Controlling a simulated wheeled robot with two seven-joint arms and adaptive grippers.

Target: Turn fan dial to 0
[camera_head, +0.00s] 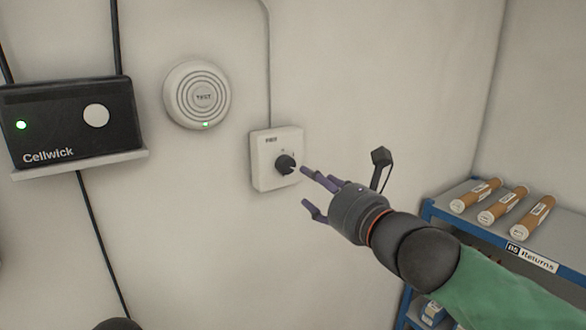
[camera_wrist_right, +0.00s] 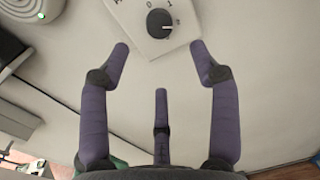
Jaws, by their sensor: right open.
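The fan dial (camera_head: 285,164) is a round black knob on a white switch box (camera_head: 264,178) fixed to the wall. In the right wrist view the dial (camera_wrist_right: 159,23) shows at the top, with a pale mark on its right side and small printed figures above it. I cannot tell for sure which figure it is set to. My right gripper (camera_head: 306,186) has purple fingers and is open and empty, just right of the box. In the wrist view its spread fingers (camera_wrist_right: 160,46) are below the dial and appear apart from it. My left gripper is not in view.
A black Cellwick box (camera_head: 52,130) sits on a small wall shelf at left. A round white detector (camera_head: 197,95) with a green light hangs above left of the switch box. A blue-framed Returns shelf (camera_head: 478,233) with cardboard tubes (camera_head: 500,206) stands at right.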

